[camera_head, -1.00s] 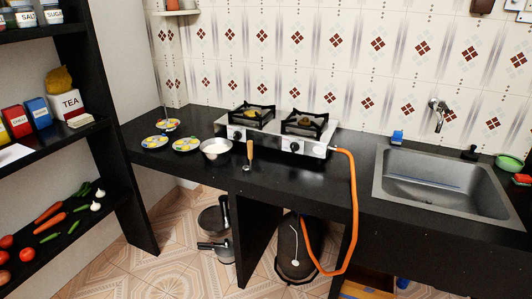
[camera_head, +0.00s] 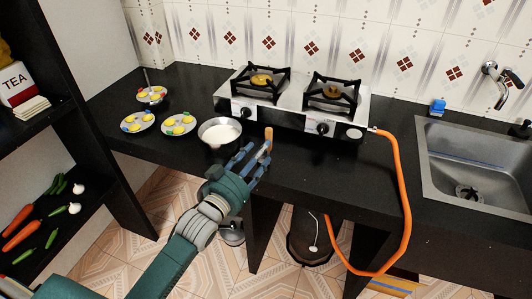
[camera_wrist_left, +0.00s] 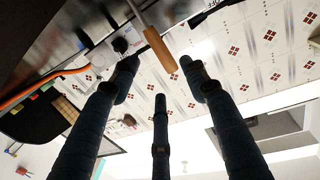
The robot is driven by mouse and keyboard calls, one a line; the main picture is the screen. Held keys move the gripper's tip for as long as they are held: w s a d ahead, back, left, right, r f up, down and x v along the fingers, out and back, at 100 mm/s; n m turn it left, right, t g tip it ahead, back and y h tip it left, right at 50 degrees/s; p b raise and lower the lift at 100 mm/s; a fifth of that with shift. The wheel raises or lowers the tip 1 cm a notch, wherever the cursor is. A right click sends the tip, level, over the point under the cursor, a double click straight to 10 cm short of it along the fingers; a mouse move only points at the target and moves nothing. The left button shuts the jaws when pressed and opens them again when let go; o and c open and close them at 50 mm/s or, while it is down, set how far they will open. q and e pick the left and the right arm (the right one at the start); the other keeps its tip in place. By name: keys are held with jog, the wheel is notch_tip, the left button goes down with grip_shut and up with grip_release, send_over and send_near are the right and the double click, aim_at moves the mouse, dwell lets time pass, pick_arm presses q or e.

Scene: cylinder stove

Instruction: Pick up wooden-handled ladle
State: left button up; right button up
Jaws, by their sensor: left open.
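The wooden-handled ladle (camera_head: 268,134) is on the black counter in front of the stove. Only the top of its light wooden handle shows in the head view; the rest is hidden behind my left gripper. My left gripper (camera_head: 254,158) is open at the counter's front edge, with its fingers close to the handle. In the left wrist view, the wooden handle (camera_wrist_left: 160,48) and part of its metal shaft show just beyond the spread fingers of my left gripper (camera_wrist_left: 160,72). The handle is not clasped. My right gripper is not in view.
A pan of white liquid (camera_head: 220,131) stands close left of the gripper. Several plates (camera_head: 179,124) sit further left. The two-burner stove (camera_head: 290,112) is behind, with an orange hose (camera_head: 405,205) hanging at its right. A sink (camera_head: 475,160) is at the right.

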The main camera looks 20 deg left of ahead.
aim_at(270, 137)
pick_arm(q)
jog(key=w, duration=0.3)
jog(key=shift+d, duration=0.25)
jog(key=w, duration=0.2)
jog(key=w+p, duration=0.1)
jog(key=w, duration=0.1)
jog(key=shift+w+d+r, duration=0.1)
jog(key=shift+d, duration=0.15)
jog(key=shift+w, duration=0.45)
jog(key=shift+s, duration=0.1)
jog(key=shift+c, duration=0.3)
jog(key=c, duration=0.5)
grip_shut()
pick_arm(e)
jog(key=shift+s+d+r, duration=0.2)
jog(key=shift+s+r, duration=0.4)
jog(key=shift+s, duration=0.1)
